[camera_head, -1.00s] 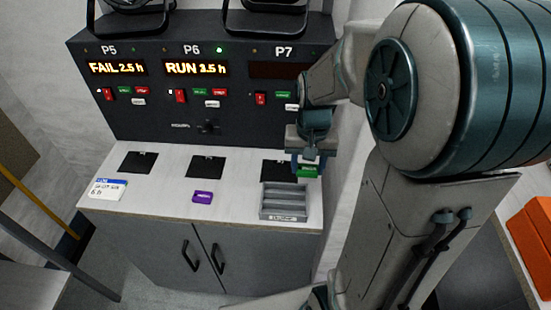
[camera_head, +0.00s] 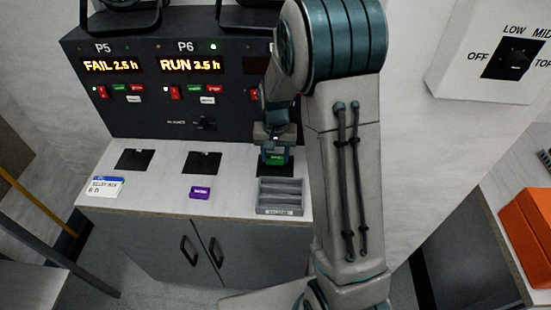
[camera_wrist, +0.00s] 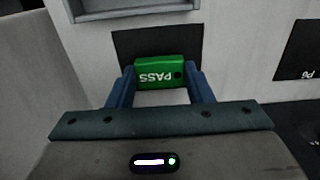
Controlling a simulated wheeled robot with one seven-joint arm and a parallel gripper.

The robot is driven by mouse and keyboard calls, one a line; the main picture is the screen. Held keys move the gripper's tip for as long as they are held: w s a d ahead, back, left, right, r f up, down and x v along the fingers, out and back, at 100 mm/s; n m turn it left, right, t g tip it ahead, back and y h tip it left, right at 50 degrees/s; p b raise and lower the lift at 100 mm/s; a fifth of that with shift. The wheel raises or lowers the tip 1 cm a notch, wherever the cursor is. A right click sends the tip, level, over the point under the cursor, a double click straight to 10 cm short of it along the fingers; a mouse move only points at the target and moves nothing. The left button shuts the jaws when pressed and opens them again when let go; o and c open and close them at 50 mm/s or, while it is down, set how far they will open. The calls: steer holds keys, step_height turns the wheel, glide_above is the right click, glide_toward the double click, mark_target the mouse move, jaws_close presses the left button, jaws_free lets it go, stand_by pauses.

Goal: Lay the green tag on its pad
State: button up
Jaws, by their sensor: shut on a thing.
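My gripper (camera_head: 274,158) is shut on the green tag (camera_head: 275,160), which reads PASS in the wrist view (camera_wrist: 160,73). The tag is held between the two blue fingers. A black pad (camera_head: 262,170) lies behind and under the tag at the right end of the counter, and its dark surface shows around the tag in the wrist view (camera_wrist: 125,45). I cannot tell whether the tag touches the pad. Two more black pads lie to the left, one in the middle (camera_head: 202,162) and one at the far left (camera_head: 134,159); the middle one is marked P6 in the wrist view (camera_wrist: 299,52).
A grey slotted tray (camera_head: 281,211) stands just in front of the right pad. A purple tag (camera_head: 200,193) and a white-and-blue card (camera_head: 104,187) lie on the counter. The dark control panel (camera_head: 150,118) rises behind. Bare counter (camera_head: 155,195) lies between the card and purple tag.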

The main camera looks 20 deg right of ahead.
steer(key=shift+f, duration=1.2)
steer(key=shift+f, duration=0.1)
steer(key=shift+f, duration=0.15)
steer(key=o, duration=0.9)
steer(key=shift+o, duration=0.2)
